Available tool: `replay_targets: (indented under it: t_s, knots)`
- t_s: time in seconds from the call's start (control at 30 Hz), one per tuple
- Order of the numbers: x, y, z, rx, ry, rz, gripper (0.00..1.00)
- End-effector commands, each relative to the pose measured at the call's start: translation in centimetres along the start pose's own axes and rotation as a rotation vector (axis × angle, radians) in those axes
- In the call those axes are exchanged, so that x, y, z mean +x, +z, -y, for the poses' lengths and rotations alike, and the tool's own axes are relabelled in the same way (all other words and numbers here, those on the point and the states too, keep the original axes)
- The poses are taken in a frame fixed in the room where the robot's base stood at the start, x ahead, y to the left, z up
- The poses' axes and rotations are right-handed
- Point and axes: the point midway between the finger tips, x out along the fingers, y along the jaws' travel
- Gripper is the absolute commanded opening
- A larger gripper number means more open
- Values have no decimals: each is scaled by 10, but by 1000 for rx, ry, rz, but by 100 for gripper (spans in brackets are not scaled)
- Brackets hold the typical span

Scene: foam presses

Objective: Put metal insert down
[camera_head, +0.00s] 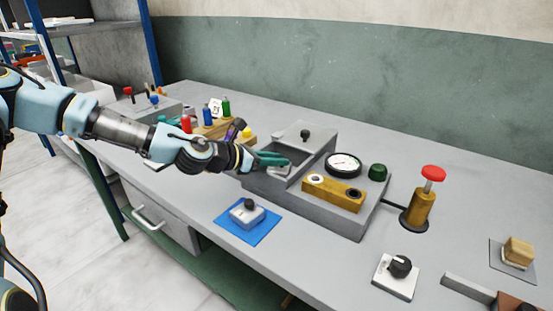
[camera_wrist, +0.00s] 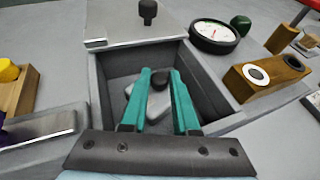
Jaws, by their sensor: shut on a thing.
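My gripper (camera_head: 272,158) reaches into the open cavity of a grey press box (camera_head: 262,186) with its teal fingers. In the wrist view the fingers (camera_wrist: 160,78) are shut on the dark knob of a light grey metal insert (camera_wrist: 135,108). The insert is inside the cavity, within its walls (camera_wrist: 219,88). Part of it is hidden by the fingers, and I cannot tell whether it touches the cavity floor. In the head view a little of the insert (camera_head: 281,172) shows below the fingers.
A lid with a black knob (camera_wrist: 130,24) sits behind the cavity. A gauge (camera_head: 343,165), green button (camera_head: 377,172) and brass block (camera_head: 333,194) stand right of it. A grey block with a dark knob (camera_head: 246,217) sits on a blue mat (camera_head: 231,232) in front. Bottles stand behind left.

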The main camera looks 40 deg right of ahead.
Motion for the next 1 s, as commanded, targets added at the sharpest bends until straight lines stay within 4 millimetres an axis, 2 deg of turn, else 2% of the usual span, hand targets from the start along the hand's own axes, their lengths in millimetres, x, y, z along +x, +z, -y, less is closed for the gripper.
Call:
replay_targets:
  t_s: [0.43,0.47,0.7,1.0]
  knots:
    - [4,-8,0,1,0,2,0]
    - [3,-8,0,1,-1,1,31]
    - [3,-8,0,1,-1,0,58]
    - [2,-5,0,2,0,0,58]
